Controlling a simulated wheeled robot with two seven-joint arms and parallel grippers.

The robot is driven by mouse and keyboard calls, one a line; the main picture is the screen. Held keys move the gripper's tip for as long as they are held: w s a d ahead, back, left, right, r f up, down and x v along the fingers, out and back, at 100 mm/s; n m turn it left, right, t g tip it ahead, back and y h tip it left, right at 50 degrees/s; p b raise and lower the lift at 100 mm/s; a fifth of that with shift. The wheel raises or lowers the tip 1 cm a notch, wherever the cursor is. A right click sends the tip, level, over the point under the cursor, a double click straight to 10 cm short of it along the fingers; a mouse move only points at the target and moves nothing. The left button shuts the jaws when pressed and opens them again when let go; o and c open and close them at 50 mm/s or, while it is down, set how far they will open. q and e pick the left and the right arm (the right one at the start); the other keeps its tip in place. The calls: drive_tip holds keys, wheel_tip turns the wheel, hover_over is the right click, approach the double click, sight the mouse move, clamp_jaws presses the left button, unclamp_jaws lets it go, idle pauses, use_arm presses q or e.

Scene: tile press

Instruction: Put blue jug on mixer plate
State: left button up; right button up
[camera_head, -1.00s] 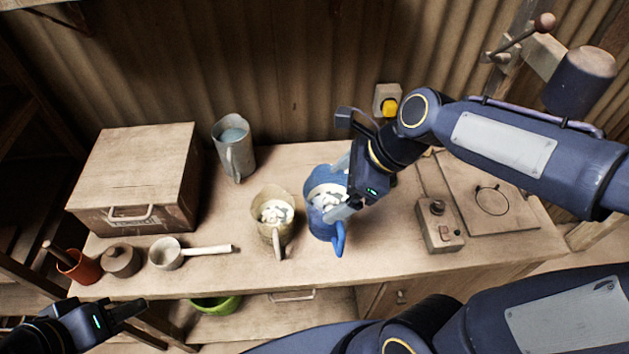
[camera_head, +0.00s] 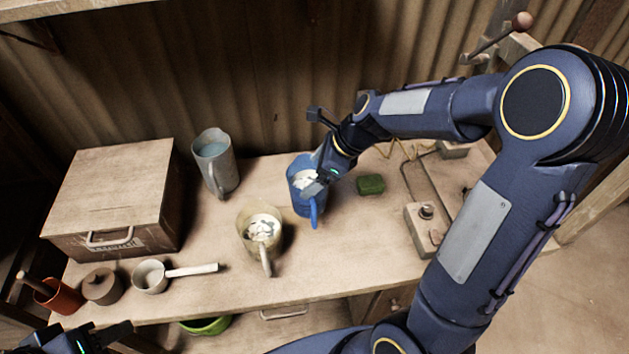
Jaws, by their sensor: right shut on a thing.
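The blue jug (camera_head: 300,203) has pale lumpy contents and is upright, its handle toward me. My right gripper (camera_head: 321,174) is shut on the right side of its rim. It appears raised off the bench, though its base gap is hard to see. The mixer plate, a square board (camera_head: 452,178) at the right of the bench, is largely hidden by my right arm. My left gripper (camera_head: 103,338) is at the bottom left corner, partly cut off, away from the jug; its opening is unclear.
A beige jug (camera_head: 246,231) stands just left of and nearer than the blue jug. A grey jug (camera_head: 226,172) stands behind left. A green block (camera_head: 370,184) and a control box (camera_head: 424,232) lie between the blue jug and plate. A wooden box (camera_head: 110,195) is left.

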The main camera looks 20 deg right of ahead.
sight(299, 174)
drive_tip(key=shift+w+d+f, duration=0.1)
drive_tip(key=shift+w+f, duration=0.1)
drive_tip(key=shift+f, duration=0.8)
drive_tip(key=shift+w+f, duration=0.2)
drive_tip(key=shift+f, duration=0.85)
drive_tip(key=o, duration=1.5)
drive_tip(key=shift+f, duration=0.15)
drive_tip(key=shift+c, duration=0.2)
drive_tip(key=shift+o, duration=1.2)
